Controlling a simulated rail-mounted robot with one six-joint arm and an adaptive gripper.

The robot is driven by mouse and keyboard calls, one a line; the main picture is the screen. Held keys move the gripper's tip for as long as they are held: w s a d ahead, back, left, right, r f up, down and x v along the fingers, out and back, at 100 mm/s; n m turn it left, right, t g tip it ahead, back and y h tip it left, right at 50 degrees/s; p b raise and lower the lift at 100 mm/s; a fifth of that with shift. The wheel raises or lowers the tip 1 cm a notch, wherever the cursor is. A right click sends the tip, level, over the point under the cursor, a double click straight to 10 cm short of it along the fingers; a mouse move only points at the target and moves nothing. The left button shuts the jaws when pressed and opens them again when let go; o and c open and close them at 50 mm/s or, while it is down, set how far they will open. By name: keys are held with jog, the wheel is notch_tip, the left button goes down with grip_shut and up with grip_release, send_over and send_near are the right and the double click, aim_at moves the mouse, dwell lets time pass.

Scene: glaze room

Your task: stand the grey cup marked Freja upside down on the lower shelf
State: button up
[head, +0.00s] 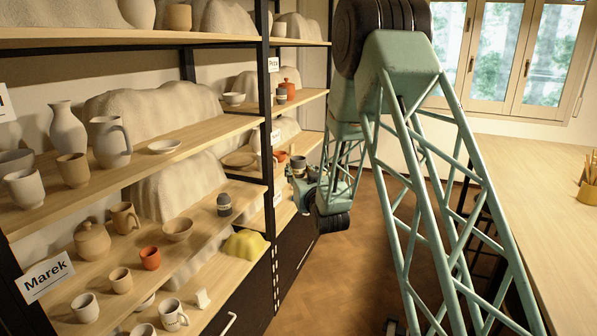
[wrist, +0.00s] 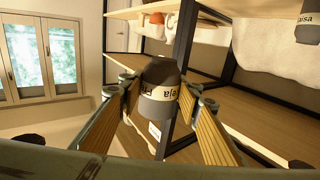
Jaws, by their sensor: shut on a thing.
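The grey cup marked Freja (wrist: 160,82) is between the fingers of my gripper (wrist: 158,100) in the wrist view. The lower shelf (head: 285,213) of that bay is partly hidden behind my arm.
The near bay holds several vessels, a small red cup (head: 150,258), a dark grey cup (head: 224,204) and a yellow lump (head: 245,243). A Marek sign (head: 46,276) hangs in front. Another marked cup (wrist: 308,22) is at the wrist view's edge. A long worktop (head: 520,190) stands right.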

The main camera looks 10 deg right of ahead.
jog(key=shift+f, duration=0.15)
jog(key=shift+f, duration=0.85)
jog(key=shift+w+r+y, duration=0.15)
jog(key=shift+y, duration=0.15)
jog(key=shift+w+a+r+n+y, duration=0.15)
jog(key=shift+w+r+n+y, duration=0.3)
jog(key=shift+y, duration=0.3)
jog(key=shift+w+a+r+n+y, duration=0.1)
jog(key=shift+r+n+y, duration=0.15)
jog(key=shift+n+y, duration=0.4)
jog(key=shift+r+n+g+y+p, duration=0.2)
jog(key=shift+n+g+y, duration=0.15)
jog(key=shift+y, duration=0.35)
jog(key=shift+r+n+g+y+p, duration=0.15)
jog(key=shift+n+g+y, duration=0.1)
jog(key=shift+n+y, duration=0.35)
jog(key=shift+s+d+f+n+g+y, duration=0.15)
jog(key=shift+s+n+g+y, duration=0.25)
jog(key=shift+y, duration=0.25)
jog(key=shift+s+d+f+n+g+y, duration=0.1)
jog(key=shift+s+n+g+y, duration=0.2)
jog(key=shift+n+g+y, duration=0.3)
